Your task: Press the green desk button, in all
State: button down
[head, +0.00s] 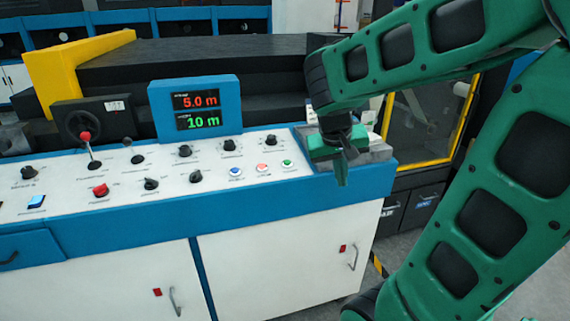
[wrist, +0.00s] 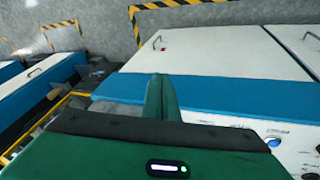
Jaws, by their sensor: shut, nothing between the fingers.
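The green desk button (head: 287,163) is the rightmost of three small buttons near the front edge of the white sloped desk panel in the head view. A red button (head: 262,167) and a blue button (head: 235,172) sit to its left. My gripper (head: 342,180) is shut and empty, fingers pointing down, to the right of the green button by the desk's right end and apart from it. In the wrist view my gripper (wrist: 161,90) shows its closed fingers over the blue desk edge. A blue button (wrist: 273,143) shows there; I cannot make out the green one.
A blue display box (head: 195,108) reading 5.0 m and 10 m stands behind the panel. Several black knobs, a red knob (head: 100,190) and a red-tipped lever (head: 87,145) crowd the panel's left. White cabinet doors (head: 280,255) lie below.

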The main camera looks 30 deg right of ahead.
jog(key=w+r+t+h, duration=0.2)
jog(key=w+r, duration=0.1)
jog(key=w, duration=0.7)
notch_tip(320, 180, up, 4)
jog(key=f+n+t+h, duration=0.1)
jog(key=n+t+h, duration=0.1)
jog(key=h, duration=0.1)
send_over(287, 162)
jog(key=s+a, duration=0.2)
jog(key=s, duration=0.1)
jog(key=shift+w+d+r, duration=0.2)
jog(key=shift+w+r, duration=0.05)
jog(key=shift+f, duration=0.15)
jog(key=shift+w+d+f, duration=0.1)
jog(key=shift+w+f, duration=0.1)
jog(key=shift+f, duration=1.2)
jog(key=shift+w+d+f, duration=0.1)
jog(key=shift+w+f, duration=0.15)
jog(key=shift+f, duration=1.15)
jog(key=shift+w+d+f, duration=0.1)
jog(key=shift+w+f, duration=0.1)
jog(key=shift+f, duration=1.2)
